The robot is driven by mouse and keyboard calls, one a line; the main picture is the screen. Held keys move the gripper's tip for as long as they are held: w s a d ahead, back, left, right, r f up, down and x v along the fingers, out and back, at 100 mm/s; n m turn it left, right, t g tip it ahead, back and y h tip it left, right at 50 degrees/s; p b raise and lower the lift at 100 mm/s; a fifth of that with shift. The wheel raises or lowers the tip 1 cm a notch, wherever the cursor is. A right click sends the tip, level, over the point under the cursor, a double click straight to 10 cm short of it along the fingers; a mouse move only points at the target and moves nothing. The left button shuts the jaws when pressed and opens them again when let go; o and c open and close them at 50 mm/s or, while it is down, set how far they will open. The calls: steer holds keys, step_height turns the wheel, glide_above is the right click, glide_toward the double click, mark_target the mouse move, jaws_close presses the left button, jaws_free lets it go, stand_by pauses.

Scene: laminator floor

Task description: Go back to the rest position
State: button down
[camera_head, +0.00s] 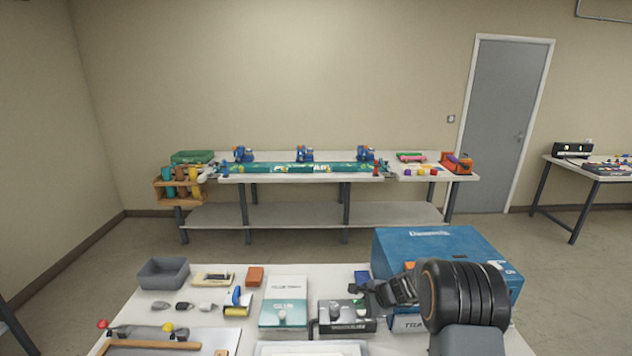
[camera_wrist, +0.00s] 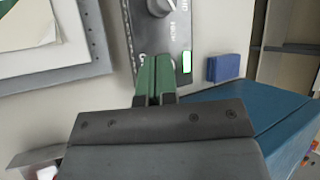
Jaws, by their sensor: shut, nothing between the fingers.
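My gripper (camera_wrist: 156,84) shows in the wrist view with its two green fingers together and nothing between them. The fingertips are over or near the edge of a dark control box (camera_wrist: 158,32) with a round grey knob and a lit green switch. I cannot tell whether they touch it. In the head view the same box (camera_head: 345,316) stands on the near table, and my dark arm reaches in from the lower right. The fingers are hard to make out there.
A large blue box (camera_head: 440,252) stands at the near table's right, close to my arm; it also shows in the wrist view (camera_wrist: 235,115). A grey bin (camera_head: 163,273), a teal-fronted box (camera_head: 283,313) and small tools crowd the table. Open floor separates it from the far bench (camera_head: 315,214).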

steer(key=s+r+n+h+b, duration=0.1)
steer(key=s+r+n, duration=0.4)
steer(key=s, duration=0.5)
steer(key=s+r+n+h+b, duration=0.1)
steer(key=s+r+n+h, duration=0.2)
steer(key=s, duration=0.6)
steer(key=s+d+r+n+h+b, duration=0.1)
steer(key=s+r+n+h, duration=0.1)
steer(key=s+r+n, duration=0.5)
steer(key=shift+s+r, duration=1.15)
steer(key=shift+s, duration=0.65)
